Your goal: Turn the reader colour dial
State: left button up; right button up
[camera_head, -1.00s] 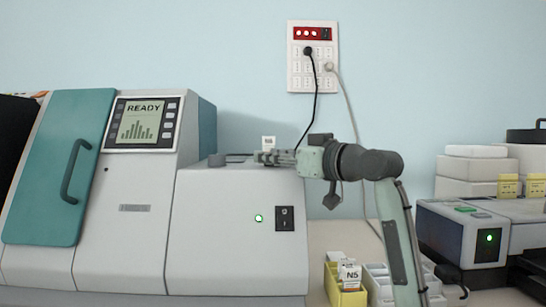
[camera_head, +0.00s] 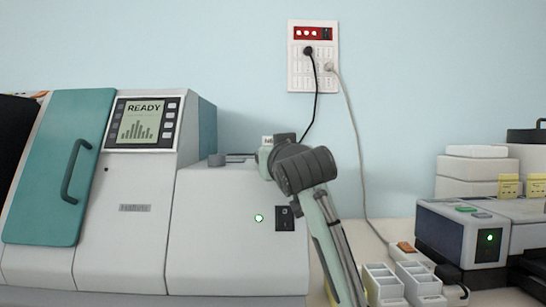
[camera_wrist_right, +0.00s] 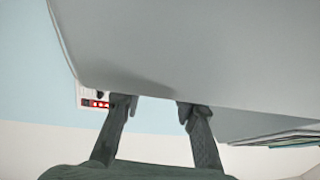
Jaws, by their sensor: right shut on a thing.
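The large pale grey reader (camera_head: 105,262) has a teal door and a screen that says READY. In the head view my right wrist hides most of my right gripper, beside the reader's right upper edge. A small white label (camera_head: 267,140) shows just above the wrist, partly hidden. In the right wrist view my right gripper's fingers (camera_wrist_right: 154,106) are apart, against a broad grey surface. What they grip is not clear. My left gripper is not in view.
A black switch (camera_head: 285,218) and a green light are on the reader's front. Wall sockets (camera_head: 313,82) with two cables are behind. White racks (camera_head: 402,284) stand right of my arm, near a second device (camera_head: 460,237) with a green light.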

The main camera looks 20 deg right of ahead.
jog(key=m+g+h, duration=0.1)
jog(key=m+h, duration=0.1)
jog(key=h, duration=0.1)
jog(key=m+g+h, duration=0.1)
jog(key=m+h, duration=0.2)
jog(key=h, duration=0.1)
jog(key=shift+a+f+g, duration=0.1)
jog(key=shift+g, duration=0.3)
jog(key=shift+h, duration=0.5)
jog(key=o, duration=1.2)
jog(key=v, duration=1.2)
jog(key=shift+r, duration=0.25)
jog(key=shift+w, duration=0.1)
